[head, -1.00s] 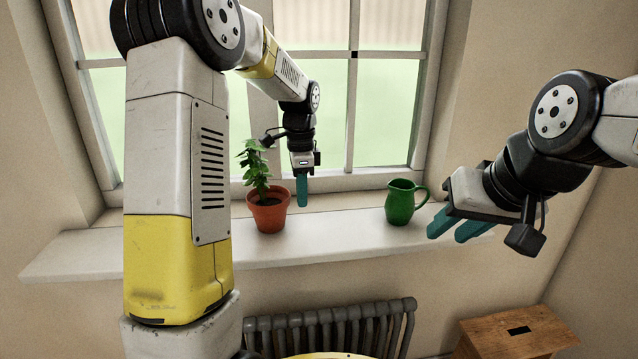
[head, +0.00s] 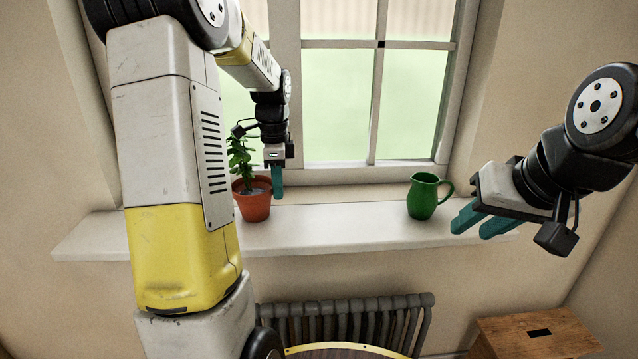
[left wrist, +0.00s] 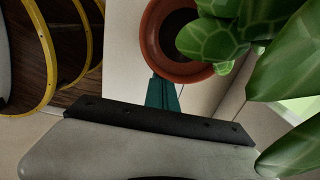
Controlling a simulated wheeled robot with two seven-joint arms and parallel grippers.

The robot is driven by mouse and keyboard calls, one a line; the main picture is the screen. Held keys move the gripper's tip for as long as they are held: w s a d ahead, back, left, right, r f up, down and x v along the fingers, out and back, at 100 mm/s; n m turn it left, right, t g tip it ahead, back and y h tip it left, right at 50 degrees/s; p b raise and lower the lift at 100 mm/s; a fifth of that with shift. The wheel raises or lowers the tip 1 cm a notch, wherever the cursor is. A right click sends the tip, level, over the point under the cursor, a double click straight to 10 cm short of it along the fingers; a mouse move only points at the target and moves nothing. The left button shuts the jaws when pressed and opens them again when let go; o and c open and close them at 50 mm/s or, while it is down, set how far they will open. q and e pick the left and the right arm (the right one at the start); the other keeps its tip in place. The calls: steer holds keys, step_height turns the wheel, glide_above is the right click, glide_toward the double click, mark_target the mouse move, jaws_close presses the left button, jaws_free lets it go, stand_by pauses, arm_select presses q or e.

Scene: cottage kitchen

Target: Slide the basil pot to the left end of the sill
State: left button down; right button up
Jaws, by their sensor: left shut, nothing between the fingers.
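The basil pot (head: 253,204), terracotta with a green leafy plant, stands upright on the white window sill (head: 330,228). In the head view, my left arm hides part of its leaves and the sill to its left. The sill's left end (head: 85,240) shows left of that arm. My left gripper (head: 278,192) points down with its teal fingers shut and empty, at the pot's right side. In the left wrist view the fingers (left wrist: 162,92) are right against the pot's rim (left wrist: 150,40); contact looks likely. My right gripper (head: 470,230) is open and empty in front of the sill's right part.
A green jug (head: 424,197) stands on the sill well right of the pot, with clear sill between. The window (head: 340,100) is behind. A radiator (head: 350,318) is below the sill, and a wooden stool (head: 535,335) stands at lower right.

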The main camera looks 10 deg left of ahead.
arm_select(q)
steer(key=s+a, duration=0.2)
steer(key=a, duration=0.5)
steer(key=s+a, duration=0.2)
steer(key=a, duration=0.5)
steer(key=s+a, duration=0.2)
steer(key=a, duration=0.6)
steer(key=shift+s, duration=0.4)
steer(key=shift+w+d, duration=0.1)
steer(key=shift+d, duration=0.25)
steer(key=shift+w+d, duration=0.1)
steer(key=shift+d, duration=0.05)
